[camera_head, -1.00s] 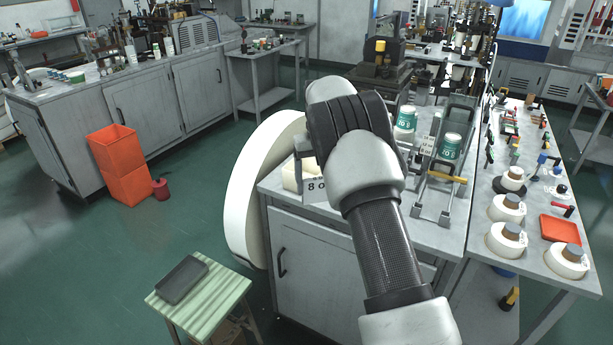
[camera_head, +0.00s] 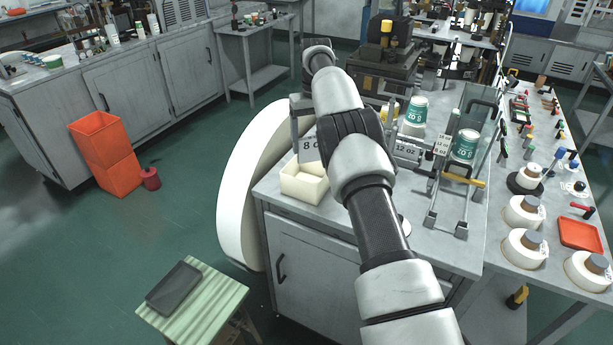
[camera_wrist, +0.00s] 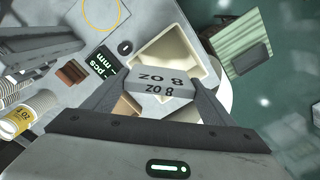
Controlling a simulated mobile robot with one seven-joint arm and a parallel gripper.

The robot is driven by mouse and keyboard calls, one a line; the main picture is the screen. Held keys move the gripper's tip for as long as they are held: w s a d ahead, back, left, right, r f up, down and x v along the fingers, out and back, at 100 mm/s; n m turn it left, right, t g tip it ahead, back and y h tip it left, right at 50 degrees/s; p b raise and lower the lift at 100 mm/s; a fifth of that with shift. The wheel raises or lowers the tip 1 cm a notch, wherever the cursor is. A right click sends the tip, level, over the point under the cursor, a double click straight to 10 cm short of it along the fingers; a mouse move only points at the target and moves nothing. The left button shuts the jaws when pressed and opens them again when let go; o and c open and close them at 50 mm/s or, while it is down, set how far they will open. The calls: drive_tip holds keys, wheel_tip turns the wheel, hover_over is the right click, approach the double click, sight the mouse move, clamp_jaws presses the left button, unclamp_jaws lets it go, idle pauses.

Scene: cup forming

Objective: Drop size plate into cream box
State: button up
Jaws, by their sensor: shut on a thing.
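The size plate (camera_wrist: 162,82) is a light grey block marked "8 OZ". My gripper (camera_wrist: 155,82) is shut on it, with one finger at each end, as the wrist view shows. In the head view the gripper (camera_head: 303,118) and the size plate (camera_head: 309,145) are above the cream box, with the plate partly hidden by my arm. The cream box (camera_head: 303,186) is an open-topped box at the left front corner of the grey bench. In the wrist view the cream box (camera_wrist: 203,50) lies below and behind the plate, which covers part of its opening.
A bench (camera_head: 262,187) carries the box. Cups (camera_head: 413,112) and a "12 OZ" plate (camera_head: 407,152) stand right of my arm. A large white roll (camera_head: 237,190) is left of the bench. A striped stool (camera_head: 215,300) holds a dark tray (camera_head: 174,288).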

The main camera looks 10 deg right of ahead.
sight(314, 155)
drive_tip(key=shift+s+f, duration=0.15)
drive_tip(key=shift+f, duration=2.5)
drive_tip(key=o, duration=1.2)
drive_tip(key=shift+r, duration=3.75)
